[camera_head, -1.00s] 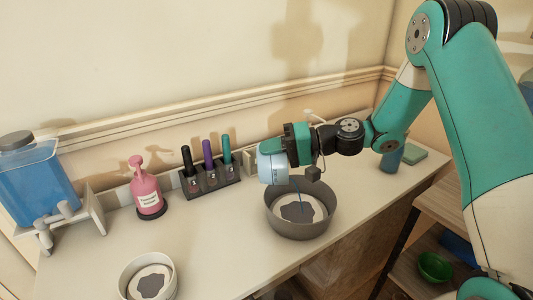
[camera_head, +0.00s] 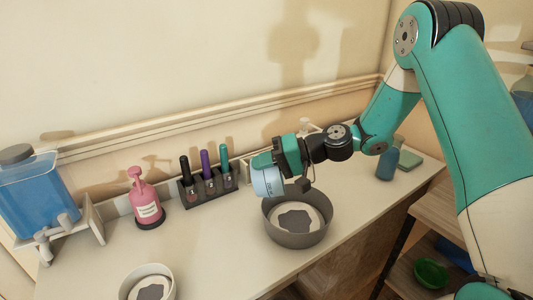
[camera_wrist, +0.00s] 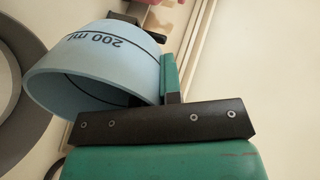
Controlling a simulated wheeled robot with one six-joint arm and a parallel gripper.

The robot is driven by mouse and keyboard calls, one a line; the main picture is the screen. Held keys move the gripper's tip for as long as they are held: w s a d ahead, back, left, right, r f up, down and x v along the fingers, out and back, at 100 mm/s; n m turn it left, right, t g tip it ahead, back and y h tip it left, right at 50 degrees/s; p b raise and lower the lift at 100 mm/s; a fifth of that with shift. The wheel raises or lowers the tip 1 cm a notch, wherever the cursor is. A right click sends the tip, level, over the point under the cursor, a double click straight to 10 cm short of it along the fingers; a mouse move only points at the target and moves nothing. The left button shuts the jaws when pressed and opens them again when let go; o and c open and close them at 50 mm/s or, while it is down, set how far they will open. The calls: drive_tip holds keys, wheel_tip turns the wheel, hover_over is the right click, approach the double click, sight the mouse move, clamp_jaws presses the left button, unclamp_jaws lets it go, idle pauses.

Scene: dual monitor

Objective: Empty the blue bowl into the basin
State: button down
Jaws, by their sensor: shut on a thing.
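The light blue bowl (camera_head: 267,184) is held tilted on its side above the left rim of the grey basin (camera_head: 297,239). In the wrist view the bowl (camera_wrist: 95,72) shows a "200 ml" mark and a line. Its inner wall looks bare where I can see it; the rest is hidden. My gripper (camera_head: 275,165) is shut on the bowl's side. The basin stands on the counter with a pale disc and a dark grey patch inside. No stream shows between bowl and basin.
A smaller white bowl (camera_head: 147,270) stands at the front left. A pink pump bottle (camera_head: 145,204), a dark rack (camera_head: 209,190) with several bottles, and a blue tank (camera_head: 38,198) line the back.

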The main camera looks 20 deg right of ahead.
drive_tip(key=shift+w+a+f+g+h+p, duration=0.1)
drive_tip(key=shift+a+g+h+p, duration=0.05)
drive_tip(key=shift+a+h+p, duration=0.4)
drive_tip(key=shift+w+a+f+g+h+p, duration=0.15)
drive_tip(key=shift+a+h+p, duration=0.15)
drive_tip(key=shift+p, duration=0.3)
drive_tip(key=shift+a+f+h+p, duration=0.15)
drive_tip(key=shift+f+h+p, duration=0.15)
drive_tip(key=shift+f+h, duration=0.15)
drive_tip(key=shift+w+a+r+p, duration=0.5)
drive_tip(key=shift+a+r+p, duration=0.8)
drive_tip(key=shift+a+r, duration=0.2)
wheel_tip(320, 180, down, 11)
drive_tip(key=a+g+h+p, duration=0.2)
drive_tip(key=g+h+p, duration=0.2)
drive_tip(key=h, duration=0.8)
drive_tip(key=shift+w+p, duration=0.35)
drive_tip(key=shift+p, duration=0.1)
drive_tip(key=shift+r, duration=0.15)
